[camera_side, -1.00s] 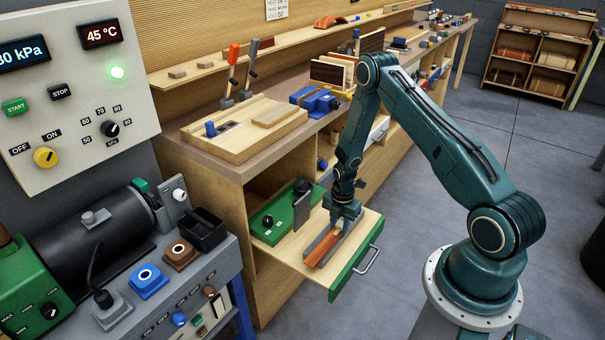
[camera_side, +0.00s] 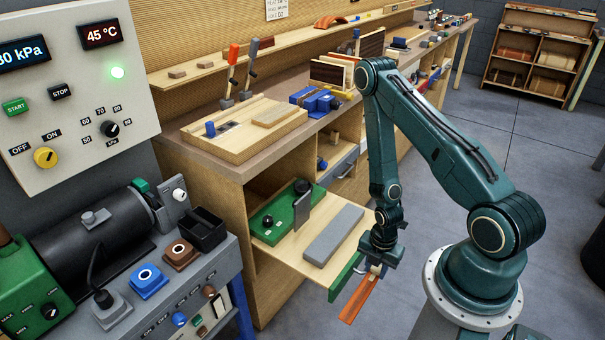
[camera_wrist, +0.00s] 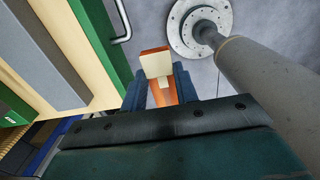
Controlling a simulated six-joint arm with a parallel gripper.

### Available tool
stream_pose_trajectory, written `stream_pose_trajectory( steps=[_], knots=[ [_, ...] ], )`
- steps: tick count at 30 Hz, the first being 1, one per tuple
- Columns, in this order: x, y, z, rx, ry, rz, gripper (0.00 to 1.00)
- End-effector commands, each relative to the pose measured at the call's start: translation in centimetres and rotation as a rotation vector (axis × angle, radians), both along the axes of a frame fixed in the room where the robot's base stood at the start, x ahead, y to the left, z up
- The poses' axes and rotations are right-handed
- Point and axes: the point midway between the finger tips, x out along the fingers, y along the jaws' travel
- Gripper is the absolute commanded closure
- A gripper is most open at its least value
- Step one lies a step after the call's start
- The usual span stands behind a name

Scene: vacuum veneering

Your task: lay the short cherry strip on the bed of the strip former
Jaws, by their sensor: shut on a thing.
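An orange-red strip (camera_side: 359,300), which I take to be the short cherry strip, hangs from my gripper (camera_side: 375,270). My gripper is shut on it near one end, beyond the green drawer front. The strip slants down to the lower left in the side view, clear of the drawer. In the wrist view the strip (camera_wrist: 156,52) shows between the blue fingers of my gripper (camera_wrist: 160,95), with a pale piece by the grip. I cannot tell for sure which thing is the strip former.
The pulled-out drawer (camera_side: 290,257) holds a grey block (camera_side: 334,235) and a green plate (camera_side: 284,218) with dark knobs. A wooden fixture (camera_side: 205,145) with levers stands on the bench above. A console (camera_side: 165,290) is at the left.

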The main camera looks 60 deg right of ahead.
Motion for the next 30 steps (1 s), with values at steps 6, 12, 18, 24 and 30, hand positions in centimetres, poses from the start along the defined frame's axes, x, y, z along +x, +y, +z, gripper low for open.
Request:
stream_pose_trajectory(
  steps=[6,12,18,24,30],
  knots=[
    [-1.8,1.0,-0.1,0.001,0.001,0.000,0.98],
    [-2.3,1.3,0.0,0.000,0.000,0.000,0.98],
    [-2.4,1.3,0.0,0.000,0.000,0.000,0.98],
    [-2.3,1.3,0.0,0.000,0.000,0.000,0.98],
    [-2.3,1.2,-0.1,0.000,-0.001,0.000,0.98]
  ],
)
